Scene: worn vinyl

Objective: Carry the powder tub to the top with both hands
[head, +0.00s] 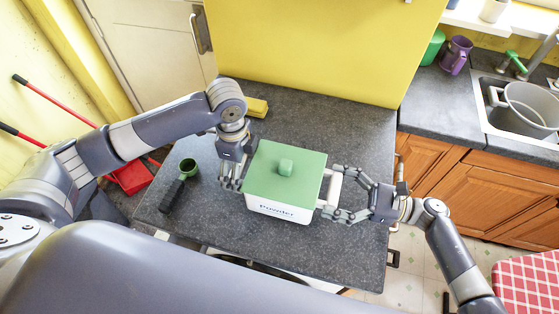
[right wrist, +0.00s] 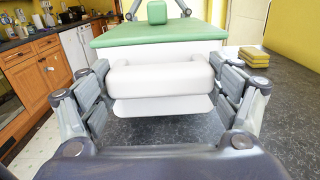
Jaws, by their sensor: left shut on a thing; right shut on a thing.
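The powder tub (head: 281,207) is a white box with a green lid (head: 289,168) and knob, lettered "Powder" on its front. It is over the grey worktop (head: 350,135); from the head view I cannot tell whether it touches the surface. My left gripper (head: 231,180) is shut at the tub's left side, its grip partly hidden by the lid. My right gripper (head: 342,196) is shut on the white handle (head: 334,187) at the tub's right side. In the right wrist view the handle (right wrist: 160,82) sits between the fingers, with the tub beyond it.
A green scoop with a dark handle (head: 178,186) lies left of the tub. Yellow sponges (head: 257,107) lie at the back. A sink with a grey pot (head: 528,108) and a purple jug (head: 456,55) are at the right.

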